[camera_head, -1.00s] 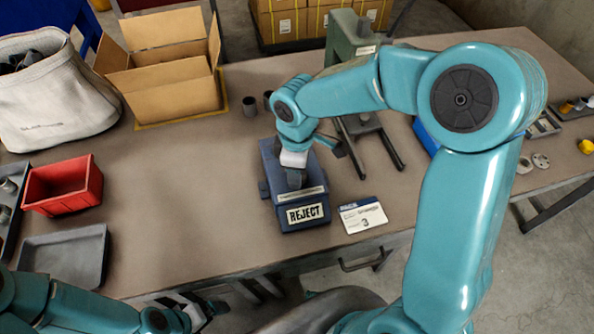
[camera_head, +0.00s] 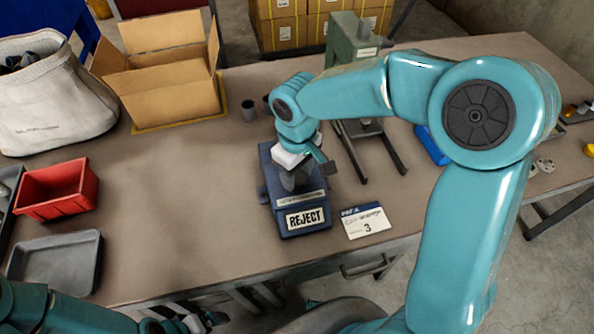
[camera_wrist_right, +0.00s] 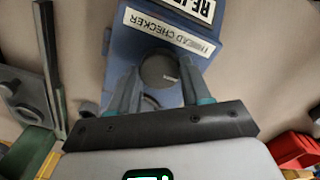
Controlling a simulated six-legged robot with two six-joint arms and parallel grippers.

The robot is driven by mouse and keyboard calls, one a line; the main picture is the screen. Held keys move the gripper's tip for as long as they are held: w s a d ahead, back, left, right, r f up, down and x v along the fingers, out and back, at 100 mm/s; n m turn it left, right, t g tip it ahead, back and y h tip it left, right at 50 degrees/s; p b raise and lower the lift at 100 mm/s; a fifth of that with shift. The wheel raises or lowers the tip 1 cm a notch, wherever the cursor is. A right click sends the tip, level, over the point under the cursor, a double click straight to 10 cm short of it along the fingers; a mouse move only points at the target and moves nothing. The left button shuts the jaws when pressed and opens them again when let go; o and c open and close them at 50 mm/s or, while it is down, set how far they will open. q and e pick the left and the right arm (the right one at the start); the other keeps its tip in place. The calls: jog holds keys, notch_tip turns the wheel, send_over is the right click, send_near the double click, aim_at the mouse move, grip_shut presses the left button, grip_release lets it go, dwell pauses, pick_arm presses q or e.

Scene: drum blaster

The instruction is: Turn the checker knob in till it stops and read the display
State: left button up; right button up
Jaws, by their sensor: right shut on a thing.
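The blue thread checker (camera_head: 312,203) sits on the table near its front edge. Its front display (camera_head: 306,219) reads REJECT; part of it shows upside down in the right wrist view (camera_wrist_right: 196,8). My right gripper (camera_head: 294,181) is over the checker's top, pointing down. In the right wrist view its two fingers (camera_wrist_right: 160,92) stand on either side of a round grey knob (camera_wrist_right: 158,68) and are shut on it. In the head view the gripper mostly hides the knob. My left gripper (camera_head: 205,315) is low at the bottom edge, away from the checker; its opening is unclear.
A white card (camera_head: 366,222) marked 3 lies right of the checker. A green press (camera_head: 350,45) stands behind. A red bin (camera_head: 58,188), grey tray (camera_head: 92,262), cardboard box (camera_head: 165,90) and white sack (camera_head: 55,100) are left. The table's left middle is clear.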

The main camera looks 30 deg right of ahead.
aim_at(297, 177)
dwell(0.8)
jog(key=o, duration=1.1)
jog(key=shift+c, duration=0.2)
notch_tip(297, 177, up, 16)
jog(key=p, duration=0.2)
jog(key=shift+r, duration=0.1)
